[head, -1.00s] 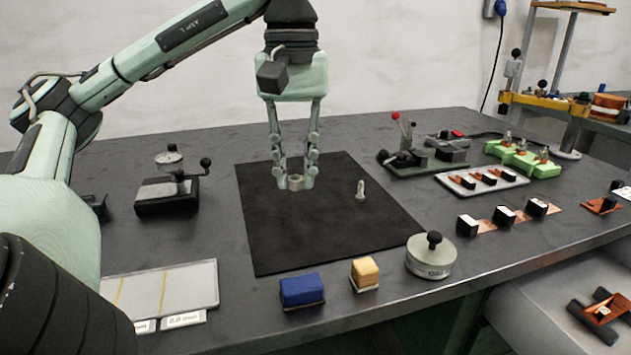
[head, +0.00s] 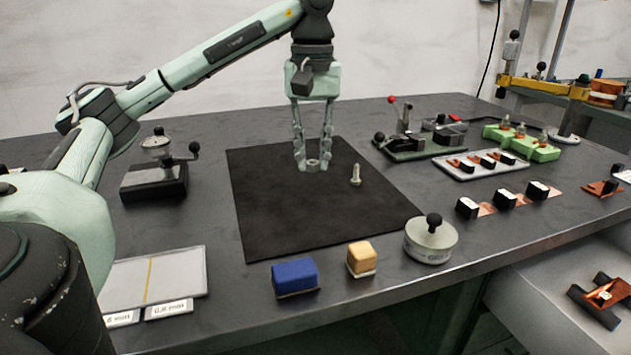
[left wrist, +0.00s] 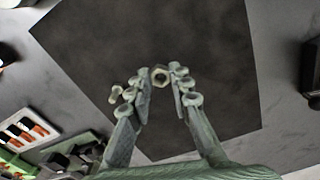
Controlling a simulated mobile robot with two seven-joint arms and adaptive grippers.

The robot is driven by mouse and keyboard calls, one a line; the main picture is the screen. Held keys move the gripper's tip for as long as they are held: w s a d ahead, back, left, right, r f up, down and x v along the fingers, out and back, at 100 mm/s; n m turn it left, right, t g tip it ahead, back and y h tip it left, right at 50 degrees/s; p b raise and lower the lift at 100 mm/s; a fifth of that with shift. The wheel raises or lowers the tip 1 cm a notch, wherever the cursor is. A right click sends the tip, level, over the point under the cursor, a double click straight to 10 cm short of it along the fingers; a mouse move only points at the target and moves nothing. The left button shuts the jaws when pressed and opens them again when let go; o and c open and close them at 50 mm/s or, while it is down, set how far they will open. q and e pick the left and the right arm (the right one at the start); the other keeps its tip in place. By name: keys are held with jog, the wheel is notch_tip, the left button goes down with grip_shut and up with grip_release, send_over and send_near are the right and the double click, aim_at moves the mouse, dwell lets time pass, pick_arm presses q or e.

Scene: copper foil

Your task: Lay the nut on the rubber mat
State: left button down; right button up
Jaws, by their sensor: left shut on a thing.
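A small grey hex nut (head: 313,165) is between the fingertips of my left gripper (head: 312,166), which is shut on it. The nut is over the far part of the black rubber mat (head: 290,211). I cannot tell whether it touches the mat or is just above it. In the left wrist view the nut (left wrist: 160,76) shows at the fingertips, with its hole facing the camera and the mat (left wrist: 215,50) behind it. My right gripper is not in view.
A bolt (head: 356,175) stands on the mat, right of my left gripper. A blue block (head: 295,277), a yellow block (head: 361,258) and a round weight (head: 431,241) stand near the front edge. A gauge stand (head: 155,178) is left. The mat's front is clear.

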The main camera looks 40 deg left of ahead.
aim_at(316, 190)
pick_arm(q)
jog(key=shift+w+a+f, duration=0.35)
jog(key=shift+w+f, duration=0.1)
jog(key=shift+w, duration=0.3)
notch_tip(316, 190, down, 3)
jog(key=shift+f, duration=0.45)
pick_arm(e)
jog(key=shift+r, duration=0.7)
pick_arm(q)
jog(key=shift+f, duration=0.2)
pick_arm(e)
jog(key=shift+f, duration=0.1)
pick_arm(q)
jog(key=c, duration=1.4)
grip_release()
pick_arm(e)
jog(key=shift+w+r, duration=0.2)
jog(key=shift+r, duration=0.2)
pick_arm(q)
jog(key=shift+o, duration=0.2)
jog(key=shift+r, duration=0.1)
